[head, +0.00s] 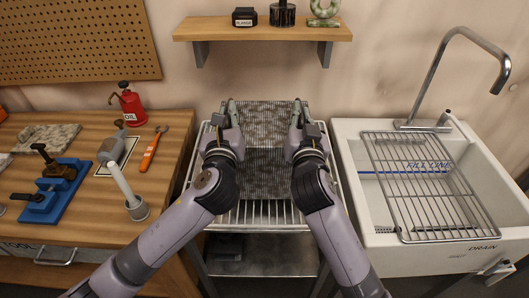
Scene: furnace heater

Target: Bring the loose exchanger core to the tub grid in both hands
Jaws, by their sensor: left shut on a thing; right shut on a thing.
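The exchanger core (264,126), a grey finned block, is between my two hands over a wire-shelved stand in the middle of the head view. My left gripper (228,113) is shut on its left side and my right gripper (300,114) is shut on its right side. Whether its underside touches the stand is hard to tell. The tub grid (424,186), a wire rack, lies across the white tub at the right, apart from both grippers.
The stand (262,214) has bare wires in front and a lower shelf. The tub (350,205) has a curved faucet (445,75) behind its grid. A wooden bench (165,180) at the left holds tools and a red oil can (131,106). A wall shelf (262,30) hangs above.

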